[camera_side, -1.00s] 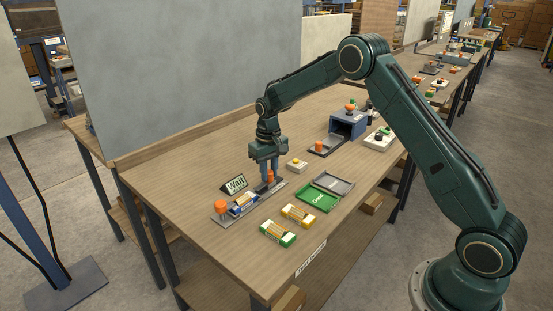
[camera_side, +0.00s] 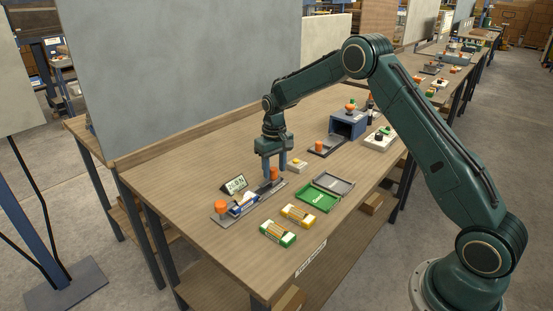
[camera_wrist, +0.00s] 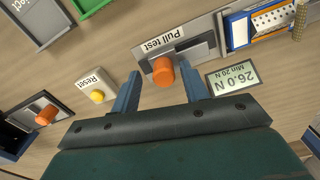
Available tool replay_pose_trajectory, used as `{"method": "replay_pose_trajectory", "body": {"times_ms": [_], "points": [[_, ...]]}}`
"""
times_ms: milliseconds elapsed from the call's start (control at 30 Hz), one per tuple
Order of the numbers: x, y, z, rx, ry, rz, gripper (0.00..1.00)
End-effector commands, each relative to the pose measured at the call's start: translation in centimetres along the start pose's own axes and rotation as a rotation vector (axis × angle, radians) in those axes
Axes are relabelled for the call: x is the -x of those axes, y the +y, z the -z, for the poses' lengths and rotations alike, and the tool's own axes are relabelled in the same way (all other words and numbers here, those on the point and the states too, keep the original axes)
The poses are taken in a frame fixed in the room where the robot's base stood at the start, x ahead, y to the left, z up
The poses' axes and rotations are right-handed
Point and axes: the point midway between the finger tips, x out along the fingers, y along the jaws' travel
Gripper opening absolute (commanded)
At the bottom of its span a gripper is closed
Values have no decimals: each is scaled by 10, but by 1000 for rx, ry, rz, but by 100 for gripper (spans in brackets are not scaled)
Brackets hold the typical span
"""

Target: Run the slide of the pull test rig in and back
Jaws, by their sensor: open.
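The pull test rig (camera_side: 247,204) is a grey plate with a slide whose upright orange knob (camera_side: 273,174) stands at its right end. A blue and white sample (camera_side: 243,206) lies along the rig, with another orange knob (camera_side: 221,207) at the left end. My gripper (camera_side: 272,167) is open above the slide knob, fingers pointing down. In the wrist view the knob (camera_wrist: 163,71) shows between the parted fingers, with clear gaps on both sides. The display (camera_wrist: 232,78) beside the rig reads 26.0 N, Min 20 N.
A Reset button box (camera_side: 297,165) stands right of the rig. A blue boxed fixture (camera_side: 347,124) stands farther back. A tall grey panel (camera_side: 180,70) rises behind the bench.

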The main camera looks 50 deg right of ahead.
Motion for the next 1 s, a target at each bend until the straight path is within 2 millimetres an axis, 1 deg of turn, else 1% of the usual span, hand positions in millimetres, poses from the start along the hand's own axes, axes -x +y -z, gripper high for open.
{"method": "replay_pose_trajectory", "body": {"times_ms": [167,267,367,700,900,1000], "points": [[13,0,1,1,3,0,45],[25,0,1,1,4,0,45],[40,0,1,0,4,0,45],[98,0,1,-1,6,0,45],[123,1,1,-2,6,-1,45],[131,1,1,-2,5,-1,45]]}}
